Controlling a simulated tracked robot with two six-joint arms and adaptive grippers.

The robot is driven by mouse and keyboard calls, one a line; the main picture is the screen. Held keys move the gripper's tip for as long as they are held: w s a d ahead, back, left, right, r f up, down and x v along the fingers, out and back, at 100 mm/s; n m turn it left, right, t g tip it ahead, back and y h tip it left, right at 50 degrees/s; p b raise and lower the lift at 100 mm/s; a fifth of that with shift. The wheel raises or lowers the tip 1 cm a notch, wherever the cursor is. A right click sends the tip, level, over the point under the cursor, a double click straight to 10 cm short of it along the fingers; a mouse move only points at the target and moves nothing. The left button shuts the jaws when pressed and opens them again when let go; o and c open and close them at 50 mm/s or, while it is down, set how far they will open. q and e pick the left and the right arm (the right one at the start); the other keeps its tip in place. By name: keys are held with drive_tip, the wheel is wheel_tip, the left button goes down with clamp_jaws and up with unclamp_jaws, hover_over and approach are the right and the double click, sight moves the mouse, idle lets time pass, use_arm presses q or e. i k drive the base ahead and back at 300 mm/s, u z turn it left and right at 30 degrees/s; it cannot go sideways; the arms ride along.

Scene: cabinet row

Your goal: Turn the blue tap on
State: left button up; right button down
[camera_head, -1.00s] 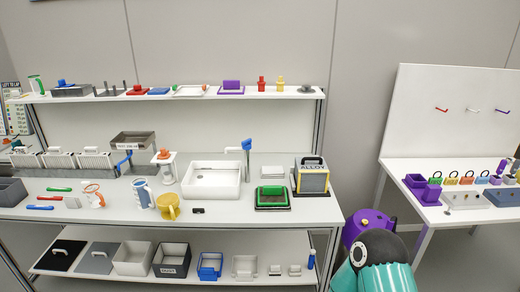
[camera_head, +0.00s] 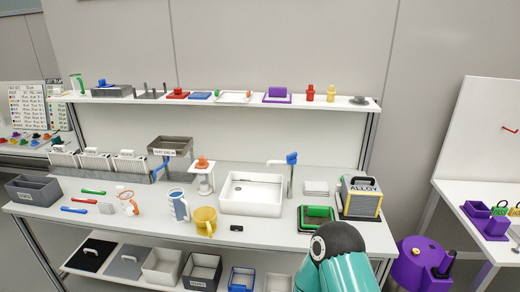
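A tap with a blue handle (camera_head: 291,158) stands at the right back corner of a white sink (camera_head: 237,207) on the workbench. Its pale spout points left over the basin. A second blue lever-like part (camera_head: 160,168) shows beside a grey metal basin (camera_head: 170,144) further left; its exact form is too small to tell. A teal arm part of mine with a dark round end covers the bench front at the lower right. Neither gripper shows.
A green-framed block (camera_head: 317,216) and a grey-yellow ALLOY box (camera_head: 361,197) stand right of the sink. A purple canister (camera_head: 420,265) is on the floor at right.

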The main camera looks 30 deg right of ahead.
sight(291, 157)
drive_tip(key=z, duration=0.05)
drive_tip(key=i, duration=1.15)
drive_tip(key=z, duration=0.55)
